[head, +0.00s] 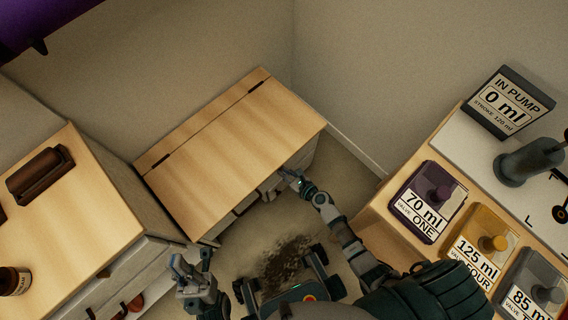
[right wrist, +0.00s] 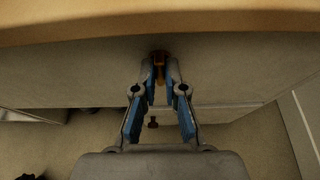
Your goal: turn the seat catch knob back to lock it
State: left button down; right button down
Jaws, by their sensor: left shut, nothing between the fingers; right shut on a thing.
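The seat is a wooden bench lid (head: 225,150) with two dark hinges along its far edge; it lies flat on its pale box. In the right wrist view, the seat catch knob (right wrist: 158,58) is a small brass-coloured piece on the front panel (right wrist: 90,65), just under the lid's edge. My right gripper (right wrist: 160,72) is shut on the knob, its fingertips on both sides of it and hiding part of it. In the head view the right gripper (head: 285,173) is at the bench front. My left gripper (head: 177,262) is shut and empty, low in front of the left cabinet.
A wooden-topped cabinet (head: 70,210) with a brown bottle (head: 14,281) stands at the left. At the right a table holds a pump sign (head: 508,103) and valve blocks (head: 430,202). A small brown piece (right wrist: 153,122) shows below the gripper.

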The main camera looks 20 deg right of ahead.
jog(key=c, duration=1.2)
grip_release()
jog(key=shift+s+d+f, duration=0.1)
jog(key=shift+s+f, duration=0.1)
jog(key=shift+f, duration=0.2)
jog(key=shift+c, duration=0.2)
jog(key=shift+w+r, duration=0.1)
jog(key=shift+r, duration=0.05)
jog(key=shift+r, duration=0.1)
